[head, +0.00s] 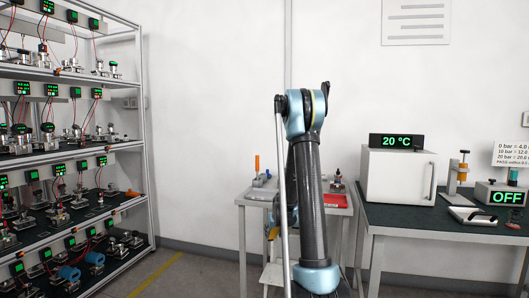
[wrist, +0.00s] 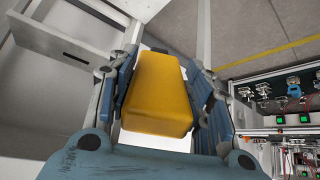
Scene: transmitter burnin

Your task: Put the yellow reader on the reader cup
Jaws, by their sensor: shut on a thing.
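My gripper (wrist: 163,78) is shut on the yellow reader (wrist: 158,95), a yellow block with rounded edges, in the middle of the wrist view. The blue fingers press on its left and right sides. The reader is held clear of the floor. In the head view my arm hides most of the gripper, and only a small yellow and blue part shows left of the arm. I cannot make out the reader cup in either view.
A shelf rack (head: 145,150) with several lit meters stands at the left. A small grey table (head: 255,196) with tools and a red tray (head: 335,200) is behind my arm. A bench (head: 400,222) at the right holds a white oven (head: 398,178). Floor between rack and table is clear.

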